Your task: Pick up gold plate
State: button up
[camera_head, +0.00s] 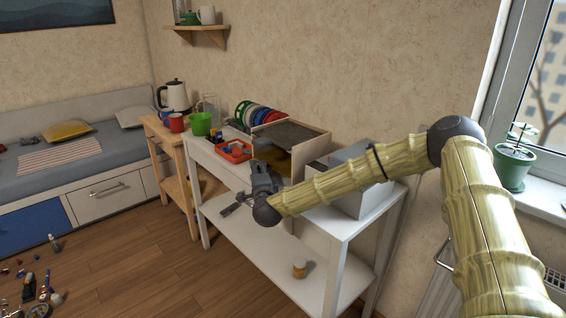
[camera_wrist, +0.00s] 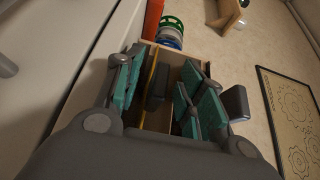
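A gold plate (camera_wrist: 149,76) shows as a thin yellow edge inside an open-fronted wooden box (camera_wrist: 178,56). In the head view a dull gold surface (camera_head: 279,164) shows inside the same box (camera_head: 305,150) on the white table, partly hidden by my gripper. My gripper (camera_wrist: 164,75) is open at the box opening, its teal-padded fingers spread apart. The gold edge lies between the fingers, closer to the left one; I cannot tell whether they touch. My gripper also shows in the head view (camera_head: 262,172), in front of the box. A dark grey thing also shows between the fingers.
A red tray (camera_head: 234,151), a green cup (camera_head: 201,124) and a rack of coloured plates (camera_head: 254,114) stand left of and behind the box. A grey box (camera_head: 352,180) stands to its right under my arm.

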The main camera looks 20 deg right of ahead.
jog(key=shift+w+d, duration=0.1)
jog(key=shift+w, duration=0.65)
grip_shut()
jog(key=shift+r, duration=0.1)
